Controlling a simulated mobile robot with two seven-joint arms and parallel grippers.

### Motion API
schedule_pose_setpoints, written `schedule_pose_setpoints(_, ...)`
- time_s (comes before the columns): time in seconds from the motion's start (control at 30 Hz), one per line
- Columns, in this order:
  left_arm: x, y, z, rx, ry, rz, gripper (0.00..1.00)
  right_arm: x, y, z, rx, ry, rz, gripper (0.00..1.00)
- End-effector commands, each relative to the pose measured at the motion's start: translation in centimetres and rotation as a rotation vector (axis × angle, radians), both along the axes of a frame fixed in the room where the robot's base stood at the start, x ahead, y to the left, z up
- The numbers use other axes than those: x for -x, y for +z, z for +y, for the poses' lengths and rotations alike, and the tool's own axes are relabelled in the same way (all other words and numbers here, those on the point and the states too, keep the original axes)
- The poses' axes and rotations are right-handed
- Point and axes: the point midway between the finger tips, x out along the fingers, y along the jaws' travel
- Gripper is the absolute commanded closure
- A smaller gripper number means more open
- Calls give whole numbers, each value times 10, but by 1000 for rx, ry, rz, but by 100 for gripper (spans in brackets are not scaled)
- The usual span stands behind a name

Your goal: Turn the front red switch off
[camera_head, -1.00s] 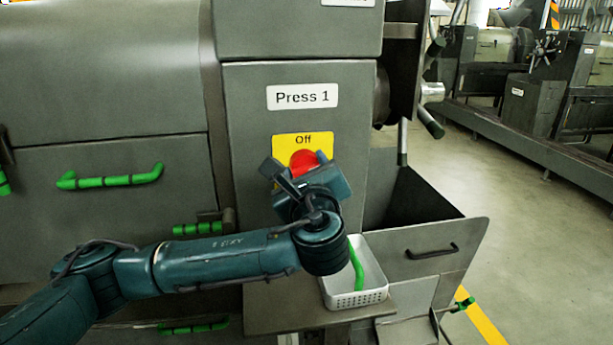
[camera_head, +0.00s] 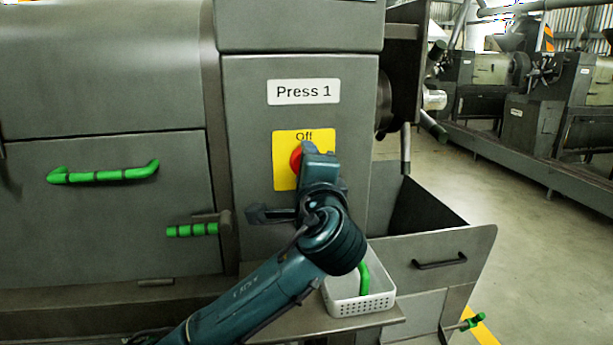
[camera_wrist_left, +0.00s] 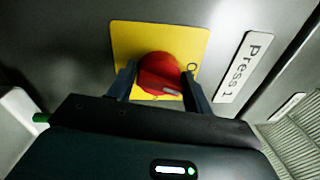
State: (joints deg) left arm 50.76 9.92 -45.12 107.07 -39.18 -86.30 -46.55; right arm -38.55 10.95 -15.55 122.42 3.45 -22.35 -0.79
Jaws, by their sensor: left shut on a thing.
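The red switch (camera_head: 296,160) is a round knob on a yellow plate (camera_head: 284,180) marked "Off" at its top, on the grey press front below the "Press 1" label. My left gripper (camera_head: 309,160) is at the switch and covers its right part in the head view. In the left wrist view, the red knob (camera_wrist_left: 160,72) sits between my left gripper's two fingers (camera_wrist_left: 160,80), which are shut on its sides. A pale mark shows on the knob's near edge there. The yellow plate (camera_wrist_left: 190,40) is behind it. My right gripper is out of view.
A white perforated basket (camera_head: 358,305) with a green-handled thing stands on a ledge below. Green handles (camera_head: 103,174) are on the press door at left. An open dark hopper (camera_head: 425,215) is at right. Open floor (camera_head: 540,240) lies beyond.

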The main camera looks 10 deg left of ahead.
Motion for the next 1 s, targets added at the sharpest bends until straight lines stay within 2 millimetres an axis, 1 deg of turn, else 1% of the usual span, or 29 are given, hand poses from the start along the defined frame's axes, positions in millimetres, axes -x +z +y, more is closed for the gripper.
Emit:
schedule_pose_setpoints(0.03,0,-9,-1,39,2,-1,72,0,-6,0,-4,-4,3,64)
schedule_pose_setpoints(0.2,0,-9,-1,154,2,-48,72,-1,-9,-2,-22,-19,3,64)
schedule_pose_setpoints(0.43,-1,-9,-2,258,2,-92,72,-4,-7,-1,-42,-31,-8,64)
schedule_pose_setpoints(0.7,-1,-8,-2,311,1,-115,72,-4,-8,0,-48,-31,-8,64)
schedule_pose_setpoints(1.0,-1,-8,-2,318,1,-116,72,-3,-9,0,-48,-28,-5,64)
